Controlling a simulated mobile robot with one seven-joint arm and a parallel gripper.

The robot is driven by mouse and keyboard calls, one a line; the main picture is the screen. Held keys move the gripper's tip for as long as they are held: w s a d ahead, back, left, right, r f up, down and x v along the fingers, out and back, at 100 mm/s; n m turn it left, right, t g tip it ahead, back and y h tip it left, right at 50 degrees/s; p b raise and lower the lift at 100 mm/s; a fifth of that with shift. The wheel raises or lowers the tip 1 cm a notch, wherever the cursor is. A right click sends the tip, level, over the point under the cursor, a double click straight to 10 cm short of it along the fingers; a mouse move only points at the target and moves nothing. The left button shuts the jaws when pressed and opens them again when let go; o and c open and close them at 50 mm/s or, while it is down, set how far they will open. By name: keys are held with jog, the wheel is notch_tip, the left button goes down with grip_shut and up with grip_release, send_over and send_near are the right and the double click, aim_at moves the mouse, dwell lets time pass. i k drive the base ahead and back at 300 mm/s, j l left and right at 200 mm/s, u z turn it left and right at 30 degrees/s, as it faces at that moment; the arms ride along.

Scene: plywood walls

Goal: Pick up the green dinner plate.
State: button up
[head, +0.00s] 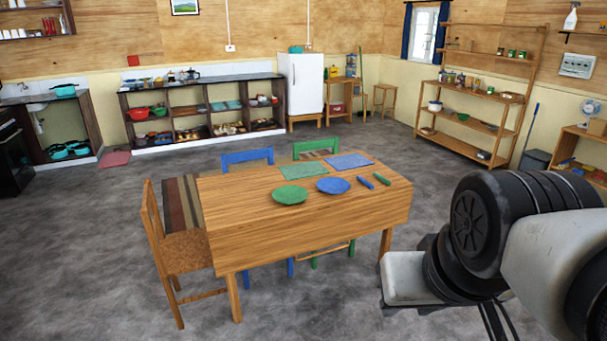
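The green dinner plate (290,195) lies flat on the wooden table (245,222), left of a blue plate (333,185). Nothing covers the green plate. My arm reaches in from the right edge of the head view, well to the right of the table and apart from it. The fingers of my gripper cannot be made out, and no contact with the plate shows.
A green mat (303,172) and a blue mat (348,161) lie behind the plates. Blue and green utensils (373,180) lie to the right. Wooden, blue (246,157) and green chairs surround the table. Grey floor (90,260) is open left of it; shelves line the walls.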

aim_at(286, 195)
jog(key=i+l+z, duration=0.1)
jog(key=i+l, duration=0.15)
jog(key=i, duration=0.25)
jog(key=i+l+z, duration=0.1)
jog(key=i, duration=0.4)
jog(key=l, duration=0.1)
